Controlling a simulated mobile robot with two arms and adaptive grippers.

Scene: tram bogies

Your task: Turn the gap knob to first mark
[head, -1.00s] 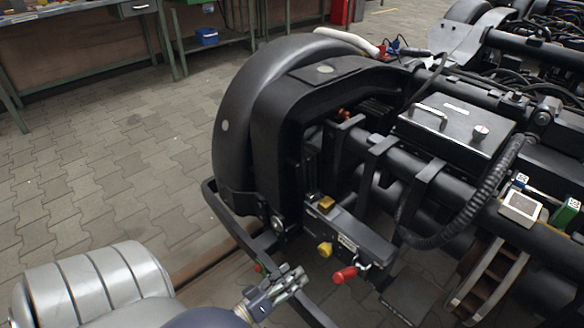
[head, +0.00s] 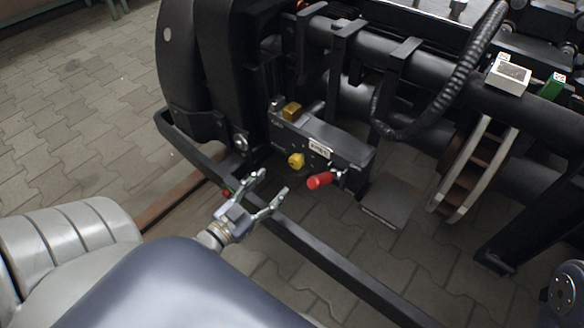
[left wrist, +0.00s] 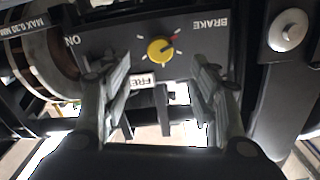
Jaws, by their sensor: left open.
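The yellow round knob (head: 296,160) sits on the side face of a dark box (head: 335,141) on the bogie. In the left wrist view the yellow knob (left wrist: 159,49) shows a red pointer toward the upper right, with white marks around it. My left gripper (head: 267,190) is open and empty, below and left of the knob. In the left wrist view its fingers (left wrist: 168,80) stand apart, one on each side below the knob, and do not touch it. My right gripper is not in view.
A brass-coloured block (head: 291,110) is on top of the box. A dark frame bar (head: 325,258) runs below the gripper. Upside-down BRAKE lettering (left wrist: 209,23) shows near the knob. Paved floor (head: 90,110) lies clear at left.

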